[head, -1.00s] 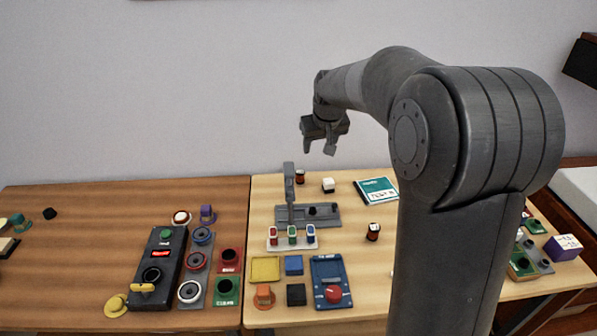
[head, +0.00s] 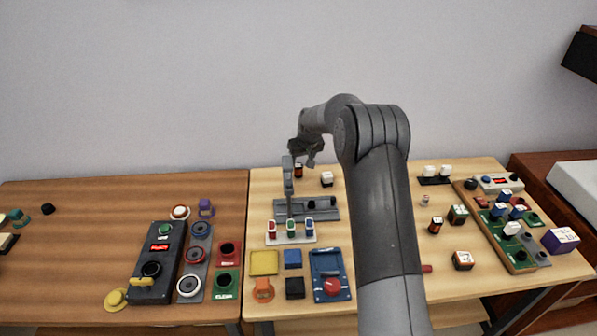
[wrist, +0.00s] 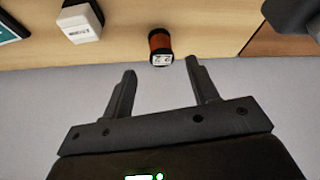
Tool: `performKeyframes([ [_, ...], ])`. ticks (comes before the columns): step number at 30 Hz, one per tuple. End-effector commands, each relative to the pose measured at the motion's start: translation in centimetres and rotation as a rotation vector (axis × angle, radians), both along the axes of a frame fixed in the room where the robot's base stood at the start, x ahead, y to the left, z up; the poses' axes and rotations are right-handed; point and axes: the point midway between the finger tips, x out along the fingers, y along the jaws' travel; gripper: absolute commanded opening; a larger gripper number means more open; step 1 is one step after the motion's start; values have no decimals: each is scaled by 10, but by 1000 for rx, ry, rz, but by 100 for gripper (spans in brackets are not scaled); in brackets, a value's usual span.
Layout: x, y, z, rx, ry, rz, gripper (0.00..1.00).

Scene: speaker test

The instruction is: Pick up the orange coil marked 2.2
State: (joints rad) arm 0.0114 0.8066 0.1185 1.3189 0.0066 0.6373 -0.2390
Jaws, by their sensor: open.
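An orange coil with black ends (wrist: 160,42) shows in the wrist view, just beyond and between my fingertips. A pale label is on its near end; I cannot read the mark for sure. In the head view an orange and black coil (head: 298,172) stands at the back of the light table, just below my gripper (head: 306,159). My gripper is open and empty; its two fingers (wrist: 160,68) are spread apart in the wrist view. Another orange and black coil (head: 436,225) stands right of my arm.
A white-topped block (wrist: 80,24) lies left of the coil; it also shows in the head view (head: 327,179). A grey stand with an upright post (head: 288,190) is close in front of the coil. My arm hides part of the table.

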Motion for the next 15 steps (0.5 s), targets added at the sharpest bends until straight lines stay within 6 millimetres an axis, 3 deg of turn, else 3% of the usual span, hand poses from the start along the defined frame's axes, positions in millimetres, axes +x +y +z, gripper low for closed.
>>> performKeyframes([
  [15, 26, 10, -45, -1, 1, 1, 54],
])
